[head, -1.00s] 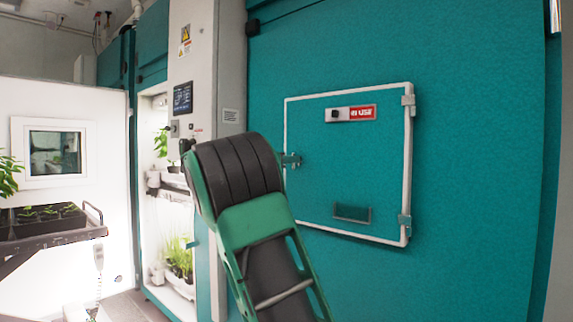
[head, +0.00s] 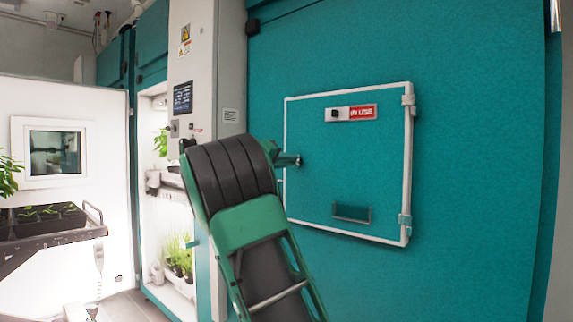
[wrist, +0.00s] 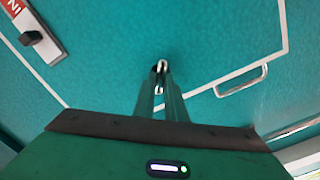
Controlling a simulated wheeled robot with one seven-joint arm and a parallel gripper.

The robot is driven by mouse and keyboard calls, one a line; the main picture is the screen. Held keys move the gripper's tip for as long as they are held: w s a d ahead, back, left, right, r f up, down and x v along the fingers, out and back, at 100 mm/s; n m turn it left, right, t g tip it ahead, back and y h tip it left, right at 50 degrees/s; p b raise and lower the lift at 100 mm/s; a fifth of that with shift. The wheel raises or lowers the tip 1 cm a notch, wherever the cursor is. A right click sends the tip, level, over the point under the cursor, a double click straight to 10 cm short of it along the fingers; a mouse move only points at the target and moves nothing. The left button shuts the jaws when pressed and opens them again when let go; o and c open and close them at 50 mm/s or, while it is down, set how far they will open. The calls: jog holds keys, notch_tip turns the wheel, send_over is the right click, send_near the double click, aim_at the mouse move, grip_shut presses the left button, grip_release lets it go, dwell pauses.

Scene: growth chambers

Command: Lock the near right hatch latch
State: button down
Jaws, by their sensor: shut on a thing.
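The hatch (head: 345,185) is a teal panel with a pale border on the teal chamber wall. My gripper (head: 297,160) is at the hatch's left edge in the head view. In the wrist view my gripper (wrist: 160,76) has its fingers close together on the small silver end of the latch (wrist: 162,65), over the teal panel. My fingers hide most of the latch. A silver loop (wrist: 240,80) sits at the hatch's border, apart from my fingertips. My wrist partly covers the hatch's left edge in the head view.
A red "IN USE" sign with a dark knob (head: 350,113) is high on the hatch. A plant cart (head: 60,236) and open lit chamber (head: 170,210) are at left.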

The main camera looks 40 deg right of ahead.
jog(key=shift+w+a+f+n, duration=0.1)
jog(key=shift+w+n, duration=0.05)
jog(key=shift+n, duration=1.1)
jog(key=shift+w+a+f+n, duration=0.1)
jog(key=shift+w+n, duration=0.05)
jog(key=shift+n, duration=1.05)
jog(key=shift+w+a+f+n, duration=0.1)
jog(key=shift+w+n, duration=0.05)
jog(key=shift+n, duration=1.1)
jog(key=c, duration=1.8)
grip_release()
jog(key=shift+d+f, duration=0.1)
jog(key=a, duration=1)
jog(key=shift+s+a, duration=0.3)
jog(key=shift+s, duration=0.15)
